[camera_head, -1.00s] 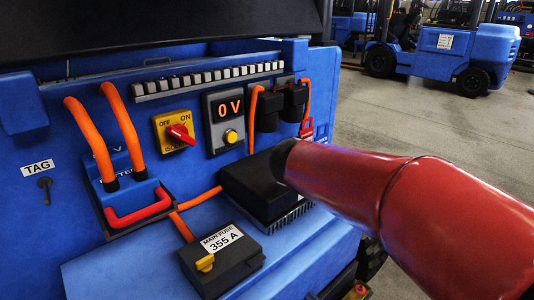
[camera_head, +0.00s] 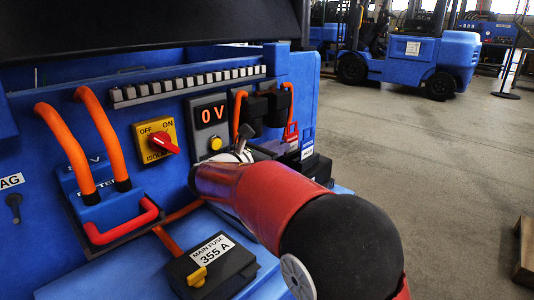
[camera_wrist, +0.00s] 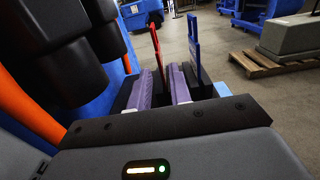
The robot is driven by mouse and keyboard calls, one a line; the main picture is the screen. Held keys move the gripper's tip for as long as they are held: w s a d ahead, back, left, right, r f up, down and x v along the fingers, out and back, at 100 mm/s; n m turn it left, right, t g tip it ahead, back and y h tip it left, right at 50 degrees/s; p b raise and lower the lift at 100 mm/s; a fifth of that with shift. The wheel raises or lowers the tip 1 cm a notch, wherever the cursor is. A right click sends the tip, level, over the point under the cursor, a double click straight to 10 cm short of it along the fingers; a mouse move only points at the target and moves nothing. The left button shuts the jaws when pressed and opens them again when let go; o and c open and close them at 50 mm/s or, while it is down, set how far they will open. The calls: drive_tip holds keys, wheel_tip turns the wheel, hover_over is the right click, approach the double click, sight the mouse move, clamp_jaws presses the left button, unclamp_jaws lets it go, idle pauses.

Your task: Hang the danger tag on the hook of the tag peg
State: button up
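The tag peg (camera_head: 14,205) is a dark hooked peg on the blue panel at the left edge of the head view, under a partly cut-off label ending in "AG". A red piece with an open loop at its top (camera_head: 290,132) stands at the panel's right end. It looks like the danger tag, but no lettering is readable. A red upright piece also shows in the wrist view (camera_wrist: 155,40), beyond my fingertips. My gripper (camera_wrist: 167,72) is open, its two purple-padded fingers apart with nothing visible between them. The head view mostly hides it behind my arm.
A blue upright piece (camera_wrist: 193,40) stands right of the red one. Open floor (camera_head: 440,150) lies to the right.

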sight(289, 141)
drive_tip(key=p+x, duration=0.1)
drive_tip(key=x, duration=0.2)
drive_tip(key=shift+d+r, duration=0.1)
drive_tip(key=shift+x, duration=1)
drive_tip(key=shift+c, duration=0.3)
clamp_jaws()
drive_tip(key=shift+r+p, duration=2.45)
drive_tip(key=shift+p, duration=0.1)
